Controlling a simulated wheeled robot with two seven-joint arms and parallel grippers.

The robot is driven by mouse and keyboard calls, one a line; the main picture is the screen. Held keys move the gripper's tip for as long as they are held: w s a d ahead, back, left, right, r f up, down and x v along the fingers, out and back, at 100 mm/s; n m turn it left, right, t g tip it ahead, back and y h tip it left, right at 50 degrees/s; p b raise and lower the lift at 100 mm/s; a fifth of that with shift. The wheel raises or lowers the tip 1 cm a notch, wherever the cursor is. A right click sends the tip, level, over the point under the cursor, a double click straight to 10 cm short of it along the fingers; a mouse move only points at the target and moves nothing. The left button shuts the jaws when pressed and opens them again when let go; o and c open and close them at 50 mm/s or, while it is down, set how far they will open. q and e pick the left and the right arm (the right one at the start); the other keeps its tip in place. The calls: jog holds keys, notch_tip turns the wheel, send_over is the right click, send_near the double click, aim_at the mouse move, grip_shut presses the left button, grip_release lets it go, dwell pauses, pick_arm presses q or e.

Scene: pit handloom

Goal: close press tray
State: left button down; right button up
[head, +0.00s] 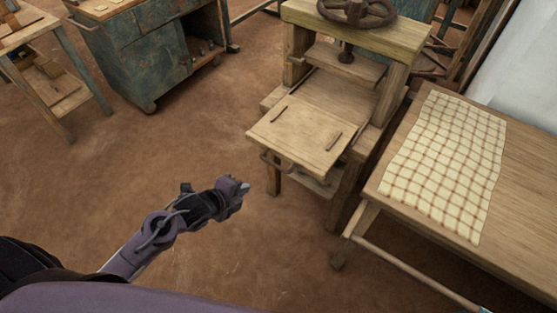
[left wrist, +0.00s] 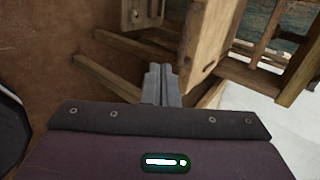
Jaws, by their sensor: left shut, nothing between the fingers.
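The press tray (head: 300,133) is a flat wooden board with two dark handles on top. In the head view it sticks out from the front of the wooden press (head: 365,38), which has a dark handwheel (head: 356,12) on top. My left gripper (head: 246,187) is in front of the tray, lower left of it in the picture and apart from it. It is shut and empty. In the left wrist view its closed fingers (left wrist: 161,82) point toward wooden parts, but I cannot tell exactly which ones. My right gripper is in neither view.
A wooden table (head: 530,190) with a checked cloth (head: 447,160) stands right of the press. A worn blue-green cabinet (head: 150,55) and a wooden bench (head: 60,65) stand at the upper left. The earthen floor between is clear.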

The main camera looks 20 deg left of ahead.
pick_arm(q)
jog(key=w+d+f, duration=0.2)
jog(key=w, duration=0.3)
jog(key=w+d+f+p, duration=0.1)
jog(key=w+d+f, duration=0.1)
jog(key=w, duration=0.3)
jog(key=shift+w+f, duration=0.35)
jog(key=shift+f, duration=0.05)
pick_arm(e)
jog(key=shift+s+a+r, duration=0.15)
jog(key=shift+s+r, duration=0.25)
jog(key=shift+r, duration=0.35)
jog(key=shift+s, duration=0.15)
